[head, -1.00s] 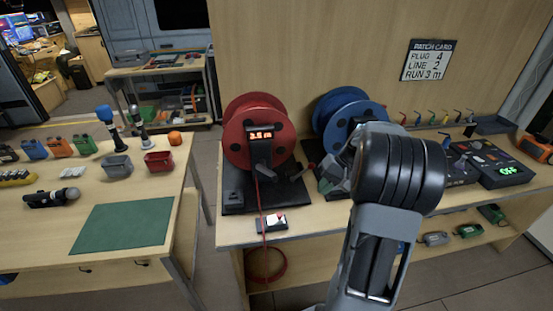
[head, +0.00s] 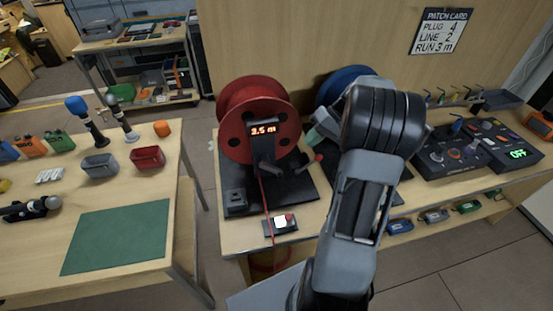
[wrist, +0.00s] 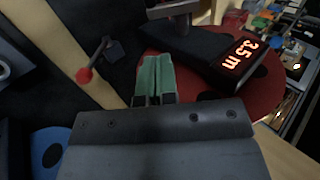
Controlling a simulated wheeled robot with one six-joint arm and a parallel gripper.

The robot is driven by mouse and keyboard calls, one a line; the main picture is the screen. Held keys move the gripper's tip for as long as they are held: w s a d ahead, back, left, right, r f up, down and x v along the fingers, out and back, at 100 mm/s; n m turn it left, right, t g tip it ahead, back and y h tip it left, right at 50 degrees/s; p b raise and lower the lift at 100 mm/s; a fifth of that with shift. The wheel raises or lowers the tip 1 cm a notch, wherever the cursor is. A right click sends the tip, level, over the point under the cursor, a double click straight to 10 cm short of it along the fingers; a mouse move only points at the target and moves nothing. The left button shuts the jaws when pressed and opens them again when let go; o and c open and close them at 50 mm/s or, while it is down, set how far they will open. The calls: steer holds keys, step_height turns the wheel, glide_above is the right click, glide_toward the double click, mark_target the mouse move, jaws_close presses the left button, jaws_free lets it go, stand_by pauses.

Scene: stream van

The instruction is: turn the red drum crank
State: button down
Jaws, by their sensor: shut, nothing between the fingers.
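The red drum (head: 258,115) stands on a black base with a lit 3.5 m readout (head: 263,130) on its front post. Its crank, a dark arm with a red knob (head: 318,157), sticks out at the lower right of the drum. My gripper (head: 311,136) is above the crank, by the drum's right edge. In the wrist view my green fingers (wrist: 155,62) are together and empty, pointing toward the drum's readout post. The crank's red knob (wrist: 84,75) lies to their left, apart from them. The red drum's face (wrist: 180,85) shows behind and right of the fingers.
A blue drum (head: 343,84) is partly hidden behind my arm. The patch card (head: 443,30) reads plug 4, line 2, run 3 m. A control panel (head: 465,150) stands at right.

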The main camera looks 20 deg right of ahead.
mark_target(277, 170)
steer(key=p+x, duration=0.2)
steer(key=x, duration=1.1)
steer(key=shift+a+f, duration=0.2)
steer(key=shift+a, duration=0.05)
steer(key=shift+f, duration=0.1)
